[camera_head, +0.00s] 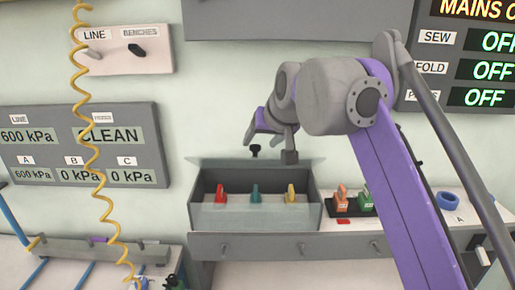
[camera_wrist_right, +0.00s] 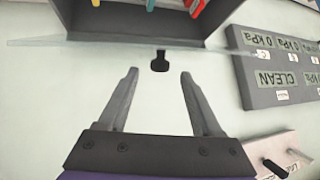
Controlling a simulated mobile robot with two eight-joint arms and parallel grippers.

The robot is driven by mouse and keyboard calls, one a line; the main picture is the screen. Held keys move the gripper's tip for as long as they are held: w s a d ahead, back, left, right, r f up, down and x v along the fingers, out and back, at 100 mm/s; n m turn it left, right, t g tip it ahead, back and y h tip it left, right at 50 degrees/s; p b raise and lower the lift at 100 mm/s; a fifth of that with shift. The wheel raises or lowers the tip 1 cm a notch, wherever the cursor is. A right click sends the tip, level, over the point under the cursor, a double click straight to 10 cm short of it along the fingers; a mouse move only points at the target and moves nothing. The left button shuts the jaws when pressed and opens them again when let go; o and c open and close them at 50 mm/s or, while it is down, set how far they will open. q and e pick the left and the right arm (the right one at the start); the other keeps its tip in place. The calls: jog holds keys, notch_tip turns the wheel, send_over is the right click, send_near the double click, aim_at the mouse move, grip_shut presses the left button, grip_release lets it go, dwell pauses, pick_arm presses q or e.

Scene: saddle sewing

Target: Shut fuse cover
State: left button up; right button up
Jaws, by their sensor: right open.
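The fuse box (camera_head: 312,205) is a grey open-topped box holding a red, a teal and a yellow fuse. Its clear fuse cover (camera_head: 215,161) stands raised at the box's upper back edge, with a black knob (camera_head: 255,150) on it. In the right wrist view the clear cover (camera_wrist_right: 60,42) runs across the picture, with the knob (camera_wrist_right: 160,62) on it. My right gripper (camera_head: 270,145) is open above the box, close to the knob. In the wrist view its fingertips (camera_wrist_right: 160,73) lie either side of the knob, without visible contact. My left gripper is not in view.
Orange and green fuses (camera_head: 353,199) sit in a black holder right of the box, with a blue ring (camera_head: 449,201) farther right. A yellow coiled hose (camera_head: 97,180) hangs at the left. A pressure panel (camera_head: 80,175) is on the wall. My right arm crosses the right side.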

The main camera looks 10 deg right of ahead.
aim_at(257, 146)
jog(key=shift+x, duration=1.9)
grip_shut()
